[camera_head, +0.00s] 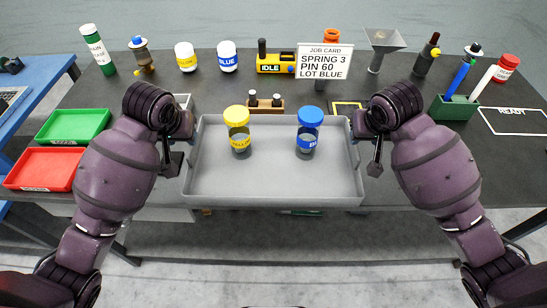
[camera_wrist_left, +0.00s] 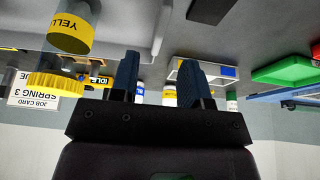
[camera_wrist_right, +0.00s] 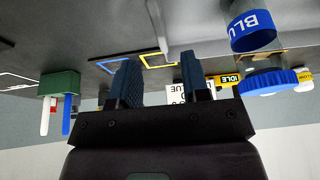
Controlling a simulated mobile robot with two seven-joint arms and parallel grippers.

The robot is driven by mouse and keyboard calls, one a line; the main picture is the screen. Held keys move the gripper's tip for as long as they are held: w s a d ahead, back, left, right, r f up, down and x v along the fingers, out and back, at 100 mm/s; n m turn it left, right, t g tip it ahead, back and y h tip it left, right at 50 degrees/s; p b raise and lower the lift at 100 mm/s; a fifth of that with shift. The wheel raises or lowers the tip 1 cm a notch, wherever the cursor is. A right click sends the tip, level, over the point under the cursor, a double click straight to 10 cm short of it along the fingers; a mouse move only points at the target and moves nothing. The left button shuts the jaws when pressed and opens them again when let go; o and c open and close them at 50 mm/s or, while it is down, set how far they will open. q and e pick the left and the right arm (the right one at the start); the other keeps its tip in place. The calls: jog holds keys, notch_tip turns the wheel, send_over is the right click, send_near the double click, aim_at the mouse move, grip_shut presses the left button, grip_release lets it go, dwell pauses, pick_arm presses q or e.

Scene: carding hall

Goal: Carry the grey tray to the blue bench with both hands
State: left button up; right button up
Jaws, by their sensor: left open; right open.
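The grey tray (camera_head: 272,190) sits at the front middle of the dark table. It carries a jar with a yellow lid (camera_head: 238,130) and a jar with a blue lid (camera_head: 309,130), both upright. The blue bench (camera_head: 40,88) is at the far left. My left gripper (camera_head: 176,158) is open at the tray's left end. My right gripper (camera_head: 372,155) is open at its right end.
A green tray (camera_head: 74,126) and a red tray (camera_head: 45,168) lie left of my left arm. Jars, a yellow IDLE device (camera_head: 275,63), a job card (camera_head: 324,61) and a funnel (camera_head: 383,40) line the back. A green pen holder (camera_head: 453,108) stands right.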

aim_at(193, 148)
pick_arm(q)
jog(key=x, duration=0.9)
jog(key=shift+f, duration=0.25)
pick_arm(e)
jog(key=x, duration=0.9)
jog(key=shift+f, duration=0.3)
pick_arm(q)
grip_shut()
pick_arm(e)
grip_shut()
